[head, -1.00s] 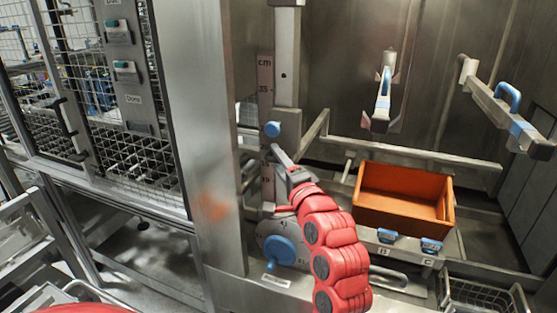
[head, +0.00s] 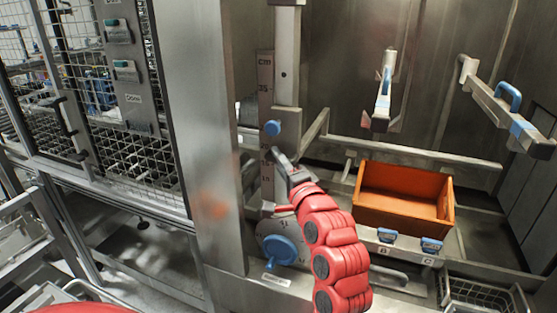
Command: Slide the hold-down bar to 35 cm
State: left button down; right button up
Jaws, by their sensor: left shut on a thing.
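The hold-down bar (head: 410,152) is a grey metal frame, running across the machine behind the orange crate. Its left end meets an upright post (head: 286,60) at a sleeve with a blue knob (head: 272,128). A cm scale (head: 265,100) stands just left of the post; its 35 mark is above the knob. My left gripper (head: 283,163), on the red arm, is just below the knob, shut on what looks like part of the bar's carriage. The gripper hides the exact grip. My right gripper is not in view.
An orange crate (head: 405,225) sits right of my arm. Blue-handled clamps (head: 388,236) are in front of it. A blue dial knob (head: 280,250) is low on the left. Two arms with blue handles (head: 508,97) project at the upper right. A wide steel column (head: 190,120) stands left.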

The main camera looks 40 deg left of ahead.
aim_at(279, 114)
dwell(0.6)
pick_arm(q)
notch_tip(279, 114, up, 10)
jog(key=p, duration=0.6)
jog(key=shift+r, duration=0.45)
jog(key=c, duration=1)
grip_release()
jog(key=shift+r, duration=0.1)
jog(key=shift+o, duration=0.7)
jog(key=shift+f, duration=0.2)
